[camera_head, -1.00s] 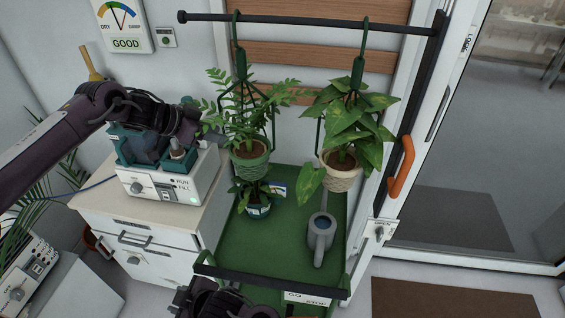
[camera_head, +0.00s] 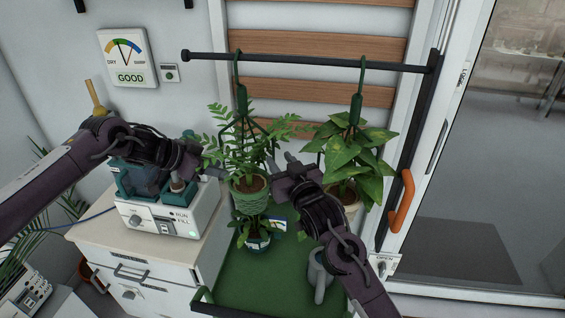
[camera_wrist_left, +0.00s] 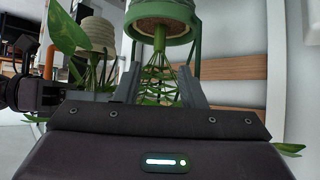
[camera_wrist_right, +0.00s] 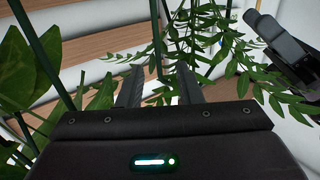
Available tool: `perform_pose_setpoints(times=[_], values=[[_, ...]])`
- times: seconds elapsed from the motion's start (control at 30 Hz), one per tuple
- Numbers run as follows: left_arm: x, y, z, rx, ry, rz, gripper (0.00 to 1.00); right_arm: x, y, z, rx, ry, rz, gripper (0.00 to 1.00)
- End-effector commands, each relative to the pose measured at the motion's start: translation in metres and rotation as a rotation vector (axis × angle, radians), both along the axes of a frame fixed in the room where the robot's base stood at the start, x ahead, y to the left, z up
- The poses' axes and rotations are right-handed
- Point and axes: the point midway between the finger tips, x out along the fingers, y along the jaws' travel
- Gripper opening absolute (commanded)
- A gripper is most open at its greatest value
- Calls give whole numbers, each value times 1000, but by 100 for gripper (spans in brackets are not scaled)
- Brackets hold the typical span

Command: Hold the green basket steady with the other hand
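The green basket (camera_head: 250,195) hangs from a dark green hanger on the rail and holds a fern. In the left wrist view the green basket (camera_wrist_left: 163,32) appears upside down, beyond the fingertips. My left gripper (camera_head: 216,172) is left of the fern, near the basket's rim; its fingers are apart with stems showing between them. My right gripper (camera_head: 277,167) is right of the fern, at about rim height, fingers apart. In the right wrist view, fern leaves (camera_wrist_right: 205,50) show beyond its fingers, and my left gripper (camera_wrist_right: 275,38) shows at upper right. Neither gripper visibly holds the basket.
A beige basket (camera_head: 352,208) with a broad-leaved plant hangs close on the right, partly behind my right arm. A small potted plant (camera_head: 258,240) and a grey watering can (camera_head: 318,275) stand on the green surface below. The rail (camera_head: 300,62) runs above.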

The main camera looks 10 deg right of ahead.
Motion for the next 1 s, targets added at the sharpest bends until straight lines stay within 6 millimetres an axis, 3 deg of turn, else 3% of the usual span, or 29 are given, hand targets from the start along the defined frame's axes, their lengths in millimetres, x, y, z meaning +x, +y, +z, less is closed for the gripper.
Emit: perform_pose_setpoints(times=[0.5,0.93,1.0], values=[[0,0,0,0,0,0,36,65,15,2,4,-4,-6,32],[0,0,0,0,0,0,36,75,18,1,4,-3,-5,32],[0,0,0,0,0,0,36,75,18,1,4,-3,-5,24]])
